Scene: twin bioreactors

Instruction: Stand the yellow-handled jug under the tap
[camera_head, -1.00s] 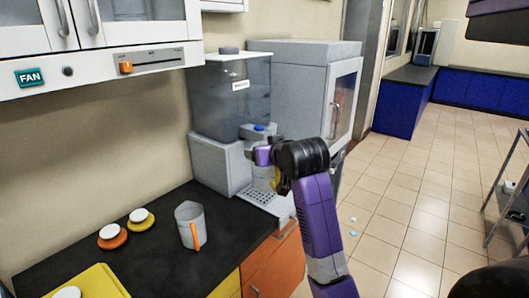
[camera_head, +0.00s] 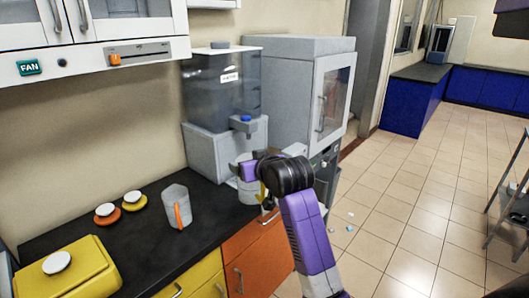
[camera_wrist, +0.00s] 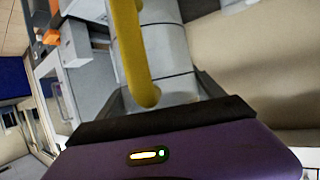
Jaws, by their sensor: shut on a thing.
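The yellow-handled jug is a grey-white cylinder; its body (camera_head: 248,191) shows partly behind my gripper in the head view. In the wrist view its yellow handle (camera_wrist: 132,50) and pale body (camera_wrist: 172,50) are close in front of my gripper. My gripper (camera_head: 246,168) is shut on the jug and holds it upright at the counter's right end, in front of the water dispenser (camera_head: 207,150). The blue-topped tap (camera_head: 246,119) is on the dispenser's front, above and behind the jug in the picture. The jug's base and any gap below it are hard to see.
A grey jug with an orange handle (camera_head: 177,205) stands on the dark counter (camera_head: 140,240) to the left. Orange and yellow lidded pots (camera_head: 107,214) and a yellow box (camera_head: 75,272) are farther left. A grey glass-doored cabinet (camera_head: 305,90) stands right of the dispenser.

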